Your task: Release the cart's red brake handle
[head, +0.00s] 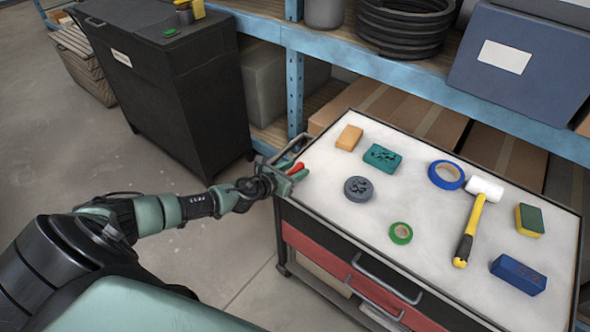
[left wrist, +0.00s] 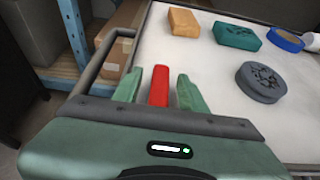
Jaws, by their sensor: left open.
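The cart (head: 328,212) stands at the right with a pale top and a dark rim. Its red brake handle (head: 295,168) is at the cart's left end, by the grey push bar (head: 290,146). In the left wrist view the red handle (left wrist: 159,86) stands between the two green fingers. My left gripper (head: 286,172) is open, with one finger on each side of the handle; a gap shows on both sides. The handle's lower part is hidden behind the gripper body. My right gripper is not in view.
On the cart top lie an orange block (head: 349,138), a teal block (head: 382,157), a grey disc (head: 358,189), tape rolls, a mallet (head: 470,230) and other items. A blue shelf (head: 400,70) stands behind. A black cabinet (head: 170,90) is at the left. Floor between is clear.

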